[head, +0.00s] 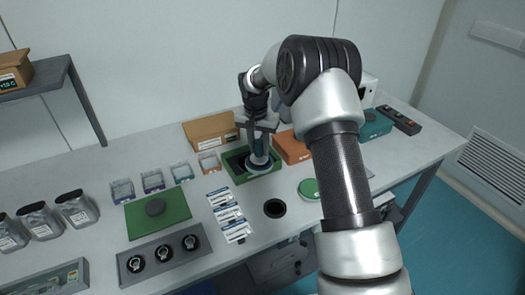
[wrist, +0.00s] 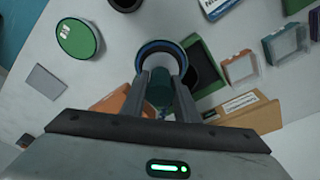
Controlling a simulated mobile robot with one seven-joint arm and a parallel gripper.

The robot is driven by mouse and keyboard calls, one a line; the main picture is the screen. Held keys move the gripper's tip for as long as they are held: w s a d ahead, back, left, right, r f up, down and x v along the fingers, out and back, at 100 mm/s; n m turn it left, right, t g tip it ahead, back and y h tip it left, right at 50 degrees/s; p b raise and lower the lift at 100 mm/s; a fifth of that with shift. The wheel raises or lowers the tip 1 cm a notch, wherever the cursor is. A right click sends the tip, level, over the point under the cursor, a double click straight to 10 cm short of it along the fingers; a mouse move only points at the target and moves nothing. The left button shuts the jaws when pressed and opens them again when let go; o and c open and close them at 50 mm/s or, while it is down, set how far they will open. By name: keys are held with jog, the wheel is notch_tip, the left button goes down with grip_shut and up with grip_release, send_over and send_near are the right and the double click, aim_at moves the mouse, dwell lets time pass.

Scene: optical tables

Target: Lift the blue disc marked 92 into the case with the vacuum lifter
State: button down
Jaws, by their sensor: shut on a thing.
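My gripper (head: 259,128) is shut on the upright vacuum lifter (head: 259,145), a grey-teal tool that also shows between the fingers in the wrist view (wrist: 160,88). At the lifter's lower end is a disc with a blue rim (head: 258,168), largely covered by the lifter; its mark cannot be read. The blue rim also shows in the wrist view (wrist: 158,46). The green case (head: 236,172) with a dark inside stands on the table. In the head view the disc overlaps the case's right part; in the wrist view the case (wrist: 203,44) lies beside and partly behind it. The disc's height cannot be told.
A green-topped disc (head: 308,188) and a black round piece (head: 275,208) lie in front of the case. Label cards (head: 229,214) and a green mat (head: 160,213) lie left.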

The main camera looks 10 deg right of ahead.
jog(key=w+a+p, duration=0.2)
jog(key=w+p, duration=0.1)
jog(key=w, duration=0.5)
jog(key=shift+w, duration=0.3)
dwell(0.7)
dwell(0.5)
jog(key=shift+f+b, duration=1.9)
jog(key=shift+f, duration=0.9)
jog(key=shift+f+b, duration=0.35)
jog(key=shift+f, duration=0.05)
jog(key=c, duration=1.3)
grip_release()
jog(key=shift+r, duration=0.1)
